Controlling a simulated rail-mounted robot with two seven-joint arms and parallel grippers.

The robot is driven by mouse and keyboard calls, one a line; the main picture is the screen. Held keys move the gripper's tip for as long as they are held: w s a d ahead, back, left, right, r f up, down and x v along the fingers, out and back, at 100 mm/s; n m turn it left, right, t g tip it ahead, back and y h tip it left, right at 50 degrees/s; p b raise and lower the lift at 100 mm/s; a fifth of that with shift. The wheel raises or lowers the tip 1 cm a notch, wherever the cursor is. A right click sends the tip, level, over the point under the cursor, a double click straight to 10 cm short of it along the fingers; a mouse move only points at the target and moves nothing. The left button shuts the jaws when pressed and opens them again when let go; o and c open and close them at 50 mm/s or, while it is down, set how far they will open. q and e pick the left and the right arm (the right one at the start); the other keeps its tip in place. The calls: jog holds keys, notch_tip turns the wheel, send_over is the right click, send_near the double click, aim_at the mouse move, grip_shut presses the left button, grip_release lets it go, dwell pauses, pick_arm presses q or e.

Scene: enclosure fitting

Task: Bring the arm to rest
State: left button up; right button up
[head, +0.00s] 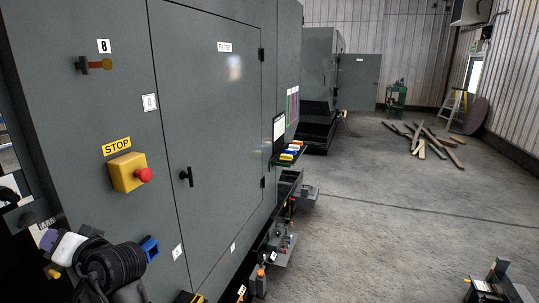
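My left gripper (150,248) is at the lower left, at the end of my black arm, with a blue tip facing the grey enclosure. It is in front of the enclosure front (135,215), below the yellow stop box (127,173) with its red button. I cannot tell whether its fingers are open or shut, and I see nothing clearly held. My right gripper is not recognisable in the view.
The closed enclosure door (215,130) has a black handle (186,176). A brown-and-black switch (94,65) is above the stop box. A shelf with coloured blocks (289,154) juts out at the right.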

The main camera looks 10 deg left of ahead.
pick_arm(q)
jog(key=w+d+n+t+h, duration=0.1)
jog(key=w+d+t+h, duration=0.2)
jog(key=d+t+h, duration=0.7)
jog(key=s+d+f+m+h, duration=0.2)
jog(key=d+f+m+h, duration=0.1)
jog(key=d+f, duration=0.35)
jog(key=s+d+f+m+h, duration=0.2)
jog(key=s+d+f+h, duration=0.1)
jog(key=d+f, duration=0.3)
jog(key=s+d+f+m+g+h, duration=0.3)
jog(key=s+f+g, duration=0.6)
jog(key=s+f, duration=1.95)
notch_tip(320, 180, up, 21)
jog(key=w+y+p, duration=0.1)
jog(key=p, duration=2)
jog(key=shift+d+m, duration=0.3)
jog(key=shift+d, duration=0.1)
